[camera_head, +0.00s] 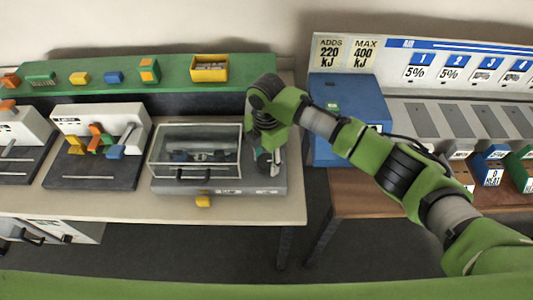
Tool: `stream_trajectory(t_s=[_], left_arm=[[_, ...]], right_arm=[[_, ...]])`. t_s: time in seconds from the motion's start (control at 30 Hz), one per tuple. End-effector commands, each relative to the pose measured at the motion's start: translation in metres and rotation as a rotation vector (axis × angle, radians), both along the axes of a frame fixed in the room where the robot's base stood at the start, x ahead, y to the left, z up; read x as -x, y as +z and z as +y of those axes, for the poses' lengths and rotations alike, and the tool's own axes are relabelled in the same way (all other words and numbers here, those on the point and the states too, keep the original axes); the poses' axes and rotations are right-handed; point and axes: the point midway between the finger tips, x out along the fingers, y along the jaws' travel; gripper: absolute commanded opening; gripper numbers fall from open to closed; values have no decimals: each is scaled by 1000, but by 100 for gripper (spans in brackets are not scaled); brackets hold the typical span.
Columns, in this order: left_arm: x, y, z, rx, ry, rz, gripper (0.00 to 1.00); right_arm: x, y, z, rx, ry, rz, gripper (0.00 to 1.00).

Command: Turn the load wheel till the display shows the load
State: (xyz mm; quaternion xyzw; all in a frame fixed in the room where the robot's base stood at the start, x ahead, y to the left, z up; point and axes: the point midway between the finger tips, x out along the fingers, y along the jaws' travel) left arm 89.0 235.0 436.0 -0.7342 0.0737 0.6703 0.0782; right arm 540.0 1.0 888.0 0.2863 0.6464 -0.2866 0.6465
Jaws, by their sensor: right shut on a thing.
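My right gripper (268,160) reaches down at the right end of a grey machine (238,188) with a clear cover. It is shut on what looks like the load wheel, beside the cover; the gripper and wrist hide most of the wheel. I cannot make out a load display or any reading on it in this view. The clear cover (197,150) is down over small dark parts, with a black handle at its front. My left gripper is not in view.
A green shelf (170,82) with coloured blocks and a yellow bin (209,68) runs behind. A blue box (335,150) stands close right, under signs reading "ADDS 220 kJ" and "MAX 400 kJ". Another machine (97,150) stands left. A gap separates the two tables.

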Motion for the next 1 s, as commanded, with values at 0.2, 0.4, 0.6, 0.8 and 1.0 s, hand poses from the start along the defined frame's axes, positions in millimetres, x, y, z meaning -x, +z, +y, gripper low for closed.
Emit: stream_trajectory(t_s=[0.2, 0.4, 0.6, 0.8, 1.0], left_arm=[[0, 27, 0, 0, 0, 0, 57], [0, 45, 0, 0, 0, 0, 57], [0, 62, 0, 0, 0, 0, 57], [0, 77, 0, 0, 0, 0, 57], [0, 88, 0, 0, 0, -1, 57]], right_arm=[[1, 4, 0, 0, -207, 4, 19], [1, 4, 0, 1, -397, 3, 19], [1, 4, 1, 1, -587, 3, 19], [1, 3, 1, 1, -771, 3, 19], [0, 2, 1, 1, -927, 2, 19]])
